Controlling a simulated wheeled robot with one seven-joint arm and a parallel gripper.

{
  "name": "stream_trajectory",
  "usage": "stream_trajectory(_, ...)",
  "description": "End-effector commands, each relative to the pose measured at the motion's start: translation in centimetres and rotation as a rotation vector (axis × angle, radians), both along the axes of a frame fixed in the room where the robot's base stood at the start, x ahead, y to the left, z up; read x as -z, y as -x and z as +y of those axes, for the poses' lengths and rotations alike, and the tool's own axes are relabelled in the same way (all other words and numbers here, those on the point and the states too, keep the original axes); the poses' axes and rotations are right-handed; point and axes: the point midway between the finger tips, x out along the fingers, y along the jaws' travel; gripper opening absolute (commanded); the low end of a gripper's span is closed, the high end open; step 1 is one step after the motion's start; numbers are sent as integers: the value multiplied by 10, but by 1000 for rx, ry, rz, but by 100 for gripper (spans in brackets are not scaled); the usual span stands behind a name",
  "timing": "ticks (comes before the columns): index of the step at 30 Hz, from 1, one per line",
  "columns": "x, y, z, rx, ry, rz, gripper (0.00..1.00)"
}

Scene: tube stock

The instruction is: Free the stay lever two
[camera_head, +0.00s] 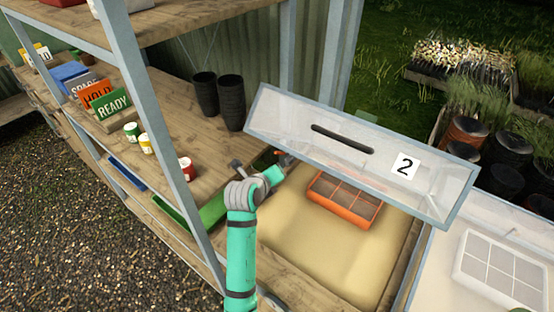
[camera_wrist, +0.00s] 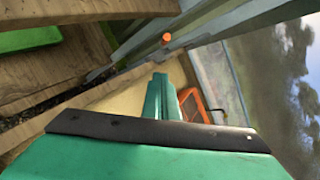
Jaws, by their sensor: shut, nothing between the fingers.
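The lid marked 2 (camera_head: 300,115) is a clear panel in a grey frame with a dark slot handle, standing raised and tilted over the sandy bed of a bin (camera_head: 310,250). An orange-tipped piece (camera_wrist: 166,38), which looks like the stay lever, sits on a grey metal bar by the frame in the wrist view. In the head view it is small and partly hidden near my gripper (camera_head: 287,161). My gripper also shows in the wrist view (camera_wrist: 158,78), shut and empty, its fingertips a little short of the orange tip. I cannot tell whether they touch anything.
An orange divided tray (camera_head: 345,198) lies in the bin under the lid. A grey shelf post (camera_head: 150,110) stands left of my arm. Black pots (camera_head: 231,102) and small tins (camera_head: 187,168) stand on the bench.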

Motion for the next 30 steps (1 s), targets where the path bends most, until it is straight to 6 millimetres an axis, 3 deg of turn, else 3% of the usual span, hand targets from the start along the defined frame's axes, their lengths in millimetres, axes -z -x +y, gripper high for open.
stream_trajectory(9,32,-47,-22,4,-2,2,0)
stream_trajectory(15,17,-67,-6,1,-2,-1,0)
stream_trajectory(30,13,-76,0,1,-1,0,0)
